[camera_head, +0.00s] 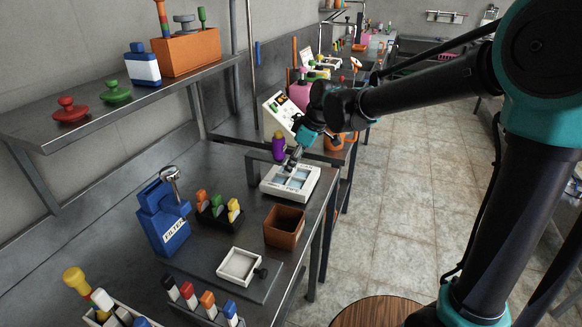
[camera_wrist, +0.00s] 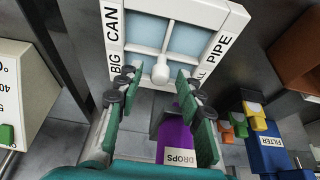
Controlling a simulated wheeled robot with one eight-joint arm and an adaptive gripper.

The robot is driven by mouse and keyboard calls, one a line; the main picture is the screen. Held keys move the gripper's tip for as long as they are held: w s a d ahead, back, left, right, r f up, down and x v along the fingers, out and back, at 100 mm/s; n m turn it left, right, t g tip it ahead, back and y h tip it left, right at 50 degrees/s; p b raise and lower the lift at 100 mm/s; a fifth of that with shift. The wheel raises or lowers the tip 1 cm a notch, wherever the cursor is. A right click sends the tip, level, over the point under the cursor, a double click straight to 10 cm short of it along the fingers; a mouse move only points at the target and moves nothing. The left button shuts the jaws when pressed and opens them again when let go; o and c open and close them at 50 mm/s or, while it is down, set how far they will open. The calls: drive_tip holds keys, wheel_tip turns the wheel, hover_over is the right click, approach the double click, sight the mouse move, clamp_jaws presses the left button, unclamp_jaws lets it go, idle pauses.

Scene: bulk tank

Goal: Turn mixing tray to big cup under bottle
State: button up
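The mixing tray (camera_head: 290,182) is a white square frame with pale blue compartments on the bench. In the wrist view the tray (camera_wrist: 208,15) shows a white cross divider with a round central knob (camera_wrist: 161,73). Its left side reads "BIG CAN"; its right side reads "PIPE", with part of that label hidden. My gripper (camera_head: 292,160) is over the tray; in the wrist view its green-padded fingers (camera_wrist: 157,80) are apart, either side of the knob. Contact cannot be told. A purple bottle (camera_head: 279,149) labelled "DROPS" (camera_wrist: 178,140) stands upright by the tray, close to my right finger.
A white panel device (camera_head: 282,115) stands behind the tray. An open brown box (camera_head: 284,226), a blue filter unit (camera_head: 163,222) and a rack of coloured-topped items (camera_head: 218,212) are nearer. A small white tray (camera_head: 240,266) lies in front.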

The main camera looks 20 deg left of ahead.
drive_tip(key=shift+x, duration=0.8)
drive_tip(key=shift+c, duration=0.2)
clamp_jaws()
